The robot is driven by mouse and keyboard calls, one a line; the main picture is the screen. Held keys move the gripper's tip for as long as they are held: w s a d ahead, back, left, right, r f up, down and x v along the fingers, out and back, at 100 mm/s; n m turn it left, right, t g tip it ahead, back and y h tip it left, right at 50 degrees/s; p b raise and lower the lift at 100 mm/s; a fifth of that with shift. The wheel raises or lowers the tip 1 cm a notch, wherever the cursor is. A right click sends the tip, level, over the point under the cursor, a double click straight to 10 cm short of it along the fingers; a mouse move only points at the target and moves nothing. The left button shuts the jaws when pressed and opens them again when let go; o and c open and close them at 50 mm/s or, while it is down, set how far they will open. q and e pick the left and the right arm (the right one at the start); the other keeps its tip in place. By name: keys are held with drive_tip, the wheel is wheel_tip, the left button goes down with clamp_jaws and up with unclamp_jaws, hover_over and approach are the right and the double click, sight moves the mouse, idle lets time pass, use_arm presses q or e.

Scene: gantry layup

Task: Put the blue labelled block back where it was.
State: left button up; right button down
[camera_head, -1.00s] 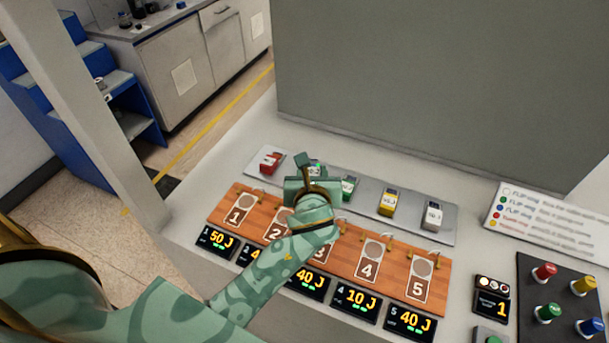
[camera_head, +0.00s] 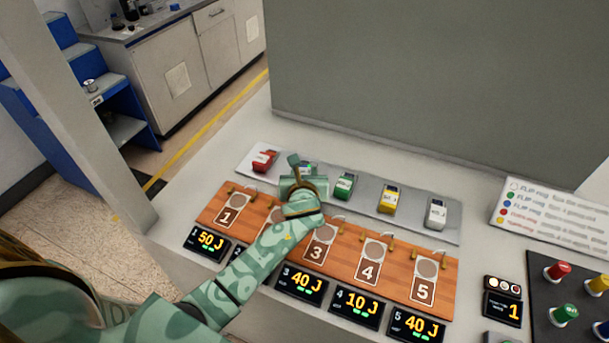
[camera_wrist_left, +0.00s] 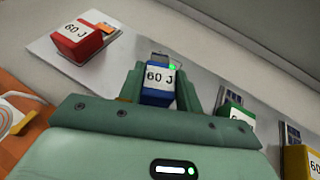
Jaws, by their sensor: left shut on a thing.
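The blue block (camera_wrist_left: 158,84), labelled 60 J, is between the two fingers of my left gripper (camera_wrist_left: 160,92) in the left wrist view. The gripper is shut on it. In the head view my left gripper (camera_head: 304,178) is over the grey metal strip (camera_head: 365,189), between the red block (camera_head: 265,160) and the green block (camera_head: 344,186). There the blue block is mostly hidden by the gripper. I cannot tell whether the block touches the strip. My right gripper is not in view.
A yellow block (camera_head: 388,199) and a white block (camera_head: 436,213) stand farther right on the strip. A wooden board (camera_head: 395,265) with numbered plates lies in front, with energy displays (camera_head: 357,305) below. A sign (camera_head: 550,220) and coloured knobs (camera_head: 565,314) are at right. A grey panel rises behind.

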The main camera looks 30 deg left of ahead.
use_arm(q)
drive_tip(key=o, duration=1.1)
drive_tip(key=shift+s+r, duration=0.1)
drive_tip(key=shift+r, duration=0.05)
drive_tip(key=p+v, duration=0.3)
drive_tip(key=v, duration=0.9)
